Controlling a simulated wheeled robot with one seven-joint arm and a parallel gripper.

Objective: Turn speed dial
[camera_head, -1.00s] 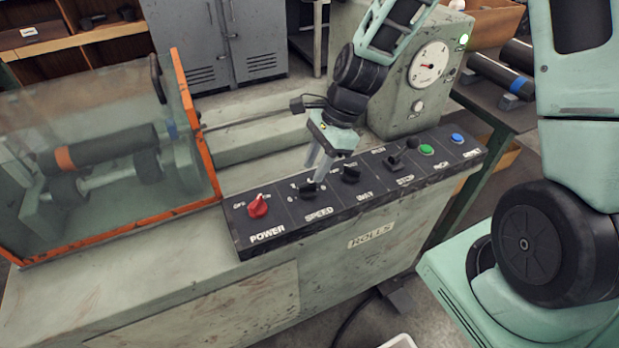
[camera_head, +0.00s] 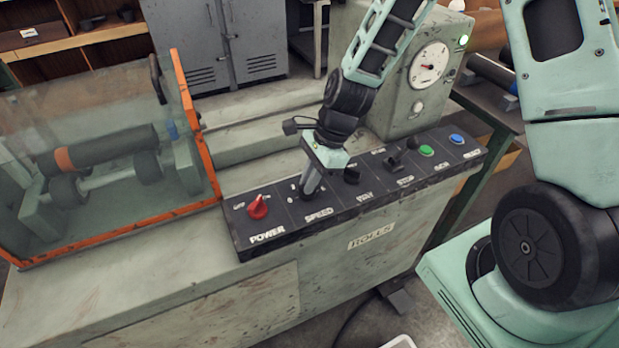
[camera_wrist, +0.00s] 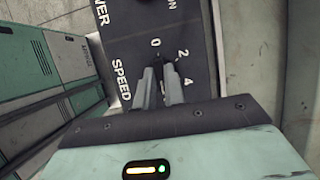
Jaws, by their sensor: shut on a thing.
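The speed dial is a small black knob above the SPEED label on the black control panel (camera_head: 345,208). My gripper (camera_head: 309,192) points down at it and is shut on it, so the knob is mostly hidden in the head view. In the wrist view, my gripper's two grey fingers (camera_wrist: 160,88) stand close together with the dark speed dial (camera_wrist: 160,83) between their tips. The marks 0, 2 and 4 show around the dial. I cannot tell exactly which mark its pointer faces.
Left of the dial is the red power knob (camera_head: 257,207). To its right are a black way knob (camera_head: 352,175), a black lever (camera_head: 411,144), a green button (camera_head: 426,151) and a blue button (camera_head: 457,138). An orange-framed clear guard (camera_head: 192,130) stands at the left.

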